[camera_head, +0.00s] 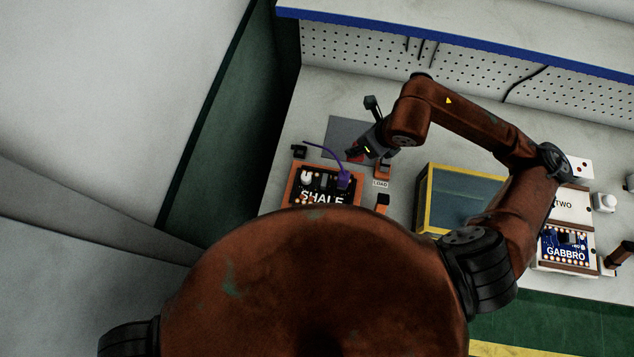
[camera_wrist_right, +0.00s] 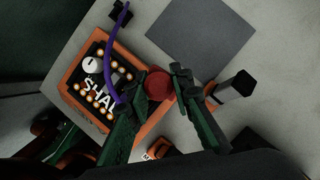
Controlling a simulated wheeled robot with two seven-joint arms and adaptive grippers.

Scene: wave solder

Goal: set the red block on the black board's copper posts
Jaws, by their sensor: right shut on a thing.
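My right gripper (camera_head: 362,146) comes over the bench from the right. In the right wrist view my right gripper (camera_wrist_right: 158,95) has its two green fingers on either side of the red block (camera_wrist_right: 157,83), shut on it. The block looks rounded from above, and a bit of red shows in the head view (camera_head: 353,154). The black board (camera_head: 318,184), marked SHALE, lies in an orange frame just left of the gripper. Copper posts (camera_wrist_right: 99,53) line its edges in the wrist view. The fingers hide part of the board. My left gripper is out of view.
A purple cable (camera_wrist_right: 110,55) arches over the board beside a white round part (camera_wrist_right: 90,65). A grey mat (camera_head: 350,130) lies behind. A yellow-edged bin (camera_head: 424,195) stands right, then a blue GABBRO board (camera_head: 566,246). A pegboard (camera_head: 360,52) backs the bench.

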